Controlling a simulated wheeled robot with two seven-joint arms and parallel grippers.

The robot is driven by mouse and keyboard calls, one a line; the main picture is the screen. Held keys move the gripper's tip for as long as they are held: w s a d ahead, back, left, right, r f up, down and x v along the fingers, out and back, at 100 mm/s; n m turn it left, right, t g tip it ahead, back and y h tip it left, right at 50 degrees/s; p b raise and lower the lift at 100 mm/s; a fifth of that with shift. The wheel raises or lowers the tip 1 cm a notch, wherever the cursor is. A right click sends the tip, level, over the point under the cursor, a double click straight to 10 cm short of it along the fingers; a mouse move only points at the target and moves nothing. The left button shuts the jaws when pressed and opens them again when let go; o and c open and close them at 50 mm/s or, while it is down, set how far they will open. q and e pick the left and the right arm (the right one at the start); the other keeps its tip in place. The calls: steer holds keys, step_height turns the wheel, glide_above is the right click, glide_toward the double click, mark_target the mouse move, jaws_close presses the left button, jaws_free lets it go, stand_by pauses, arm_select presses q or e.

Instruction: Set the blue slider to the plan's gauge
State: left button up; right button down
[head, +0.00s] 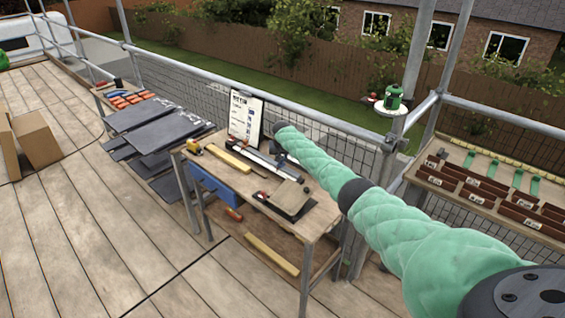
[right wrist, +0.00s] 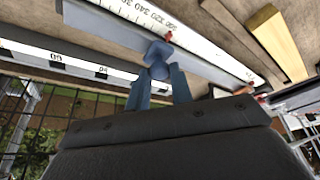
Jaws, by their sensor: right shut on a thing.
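The long gauge with a white scale (right wrist: 205,48) lies on the workbench (head: 235,178); it also shows in the head view (head: 252,160). The blue slider (right wrist: 158,60) sits at the edge of the scale, with a small red mark beside it. My right gripper (right wrist: 160,78) is shut on the slider; its fingers point at the gauge. In the head view the gripper is small and mostly hidden by my arm. The plan (head: 245,115) stands on a clipboard behind the bench; its writing is too small to read. My left gripper is not in view.
A yellow wooden strip (head: 231,158) and a dark slate with a tan board (head: 286,197) lie on the bench. Dark slates (head: 140,115) are stacked at the left. A rack of labelled bins (head: 480,190) stands at the right. Scaffold rails and mesh run behind the bench.

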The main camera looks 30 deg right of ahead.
steer(key=shift+w+r, duration=0.1)
steer(key=shift+r, duration=0.05)
steer(key=c, duration=1.5)
jaws_free()
steer(key=shift+o, duration=1.3)
steer(key=shift+w, duration=0.1)
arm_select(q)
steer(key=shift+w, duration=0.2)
arm_select(e)
steer(key=shift+f, duration=0.2)
steer(key=shift+s+a+r, duration=0.15)
steer(key=shift+s+r, duration=0.05)
steer(key=shift+r, duration=0.4)
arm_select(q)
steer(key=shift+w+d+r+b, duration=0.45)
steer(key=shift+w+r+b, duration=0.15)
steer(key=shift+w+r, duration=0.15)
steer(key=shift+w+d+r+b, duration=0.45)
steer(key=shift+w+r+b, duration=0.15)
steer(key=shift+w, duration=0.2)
arm_select(e)
steer(key=v, duration=0.6)
steer(key=shift+r, duration=0.2)
steer(key=shift+s, duration=0.1)
